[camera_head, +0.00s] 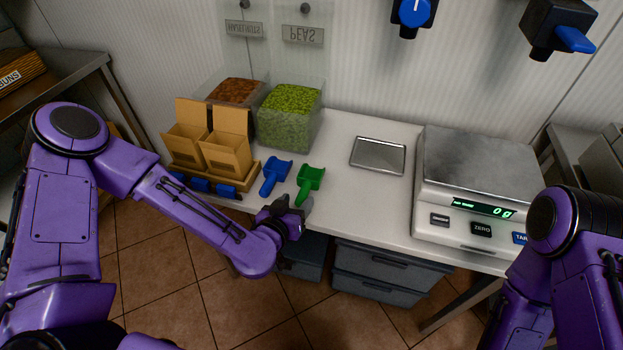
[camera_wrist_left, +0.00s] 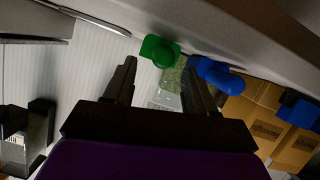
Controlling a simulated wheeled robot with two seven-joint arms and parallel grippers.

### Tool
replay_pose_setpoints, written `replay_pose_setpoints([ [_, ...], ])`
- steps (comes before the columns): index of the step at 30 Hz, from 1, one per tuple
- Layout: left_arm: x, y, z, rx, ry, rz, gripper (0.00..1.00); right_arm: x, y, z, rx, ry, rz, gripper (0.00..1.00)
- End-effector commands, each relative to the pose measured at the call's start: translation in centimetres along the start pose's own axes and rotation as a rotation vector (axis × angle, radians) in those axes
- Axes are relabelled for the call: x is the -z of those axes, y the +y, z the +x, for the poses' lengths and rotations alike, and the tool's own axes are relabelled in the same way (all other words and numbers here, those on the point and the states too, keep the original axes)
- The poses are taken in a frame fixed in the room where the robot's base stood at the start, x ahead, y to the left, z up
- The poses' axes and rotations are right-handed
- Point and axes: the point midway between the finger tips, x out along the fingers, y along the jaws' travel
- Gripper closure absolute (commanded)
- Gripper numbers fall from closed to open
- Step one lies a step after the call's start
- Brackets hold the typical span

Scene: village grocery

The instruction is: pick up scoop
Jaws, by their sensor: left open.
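A green scoop (camera_head: 309,181) and a blue scoop (camera_head: 273,175) lie side by side on the white counter near its front edge, handles toward me. My left gripper (camera_head: 292,216) is open and empty at the counter's front edge, just short of the green scoop's handle and apart from it. In the left wrist view the fingers (camera_wrist_left: 160,72) are parted, with the green handle end (camera_wrist_left: 158,50) beyond them and the blue handle end (camera_wrist_left: 218,77) to the right. My right arm shows at the right, but its gripper is out of view.
A tray (camera_head: 250,183) with open cardboard boxes (camera_head: 228,153) stands left of the scoops, blue pieces along its front. Behind are bins of peas (camera_head: 287,117) and brown goods (camera_head: 235,92). A metal plate (camera_head: 378,155) and a scale (camera_head: 470,225) reading 0 g stand right. Drawers (camera_head: 380,270) sit below.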

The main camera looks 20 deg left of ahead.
Motion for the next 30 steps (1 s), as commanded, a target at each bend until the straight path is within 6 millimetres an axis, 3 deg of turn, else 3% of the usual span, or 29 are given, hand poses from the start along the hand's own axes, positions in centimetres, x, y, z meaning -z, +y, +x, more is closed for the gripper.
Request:
replay_pose_setpoints([
  [6, 0.0, -0.1, 3.8, 0.002, -0.002, 0.000, 0.44, 0.3, 0.1, -0.8, 0.000, 0.000, 0.000, 0.45],
  [14, 0.0, -0.1, 4.7, 0.000, -0.003, 0.000, 0.44, 0.3, 0.1, -0.8, 0.000, 0.000, 0.000, 0.45],
  [15, 0.0, -0.1, 4.7, 0.000, -0.003, 0.000, 0.47, 0.3, 0.1, -0.8, 0.000, 0.000, 0.000, 0.45],
  [20, -0.1, -0.1, 4.6, 0.000, -0.003, 0.000, 0.99, 0.3, 0.1, -0.8, 0.000, 0.000, 0.000, 0.45],
  [30, 0.2, 0.0, 4.5, 0.000, -0.002, 0.000, 1.00, 0.3, 0.1, -0.8, 0.000, 0.000, 0.000, 0.45],
])
